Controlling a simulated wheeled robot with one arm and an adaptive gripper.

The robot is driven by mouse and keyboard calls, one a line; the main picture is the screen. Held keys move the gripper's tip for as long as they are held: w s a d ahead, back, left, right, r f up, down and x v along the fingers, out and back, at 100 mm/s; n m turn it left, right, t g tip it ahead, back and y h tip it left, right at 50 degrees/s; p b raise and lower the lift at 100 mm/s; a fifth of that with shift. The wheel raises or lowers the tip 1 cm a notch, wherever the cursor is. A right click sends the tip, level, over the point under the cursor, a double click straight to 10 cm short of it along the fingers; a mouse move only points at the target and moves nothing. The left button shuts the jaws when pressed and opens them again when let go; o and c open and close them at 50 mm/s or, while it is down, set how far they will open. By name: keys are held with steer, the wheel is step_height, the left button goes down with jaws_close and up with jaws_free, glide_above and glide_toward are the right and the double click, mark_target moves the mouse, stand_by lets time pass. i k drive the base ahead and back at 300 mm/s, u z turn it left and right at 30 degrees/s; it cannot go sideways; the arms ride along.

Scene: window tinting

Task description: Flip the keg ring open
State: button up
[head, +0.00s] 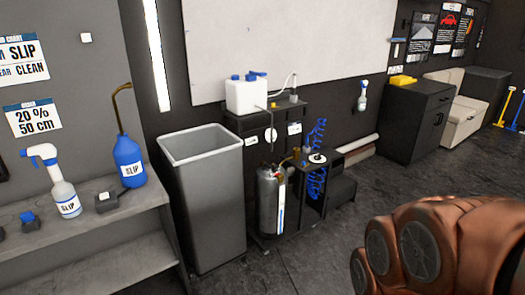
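A steel keg (268,207) stands upright in the lower part of a dark cart (262,122), right of the grey bin. Small fittings sit on its top, with some yellow or brass colour near them. The keg's ring is too small to make out here, so I cannot tell how it lies. A white and blue strip-shaped thing stands against the keg's right side. My copper-coloured arm fills the lower right corner, well apart from the keg. My gripper's fingers are not in view.
A tall grey bin (210,210) stands left of the cart. A white canister (247,95) is on the cart; a blue coiled hose (318,150) hangs at its right. A shelf (90,245) with spray bottles is at left. Floor in front of the cart is clear.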

mark_target(275, 175)
steer(key=i, duration=1.5)
steer(key=u, duration=0.65)
steer(key=i, duration=0.95)
steer(key=u, duration=0.4)
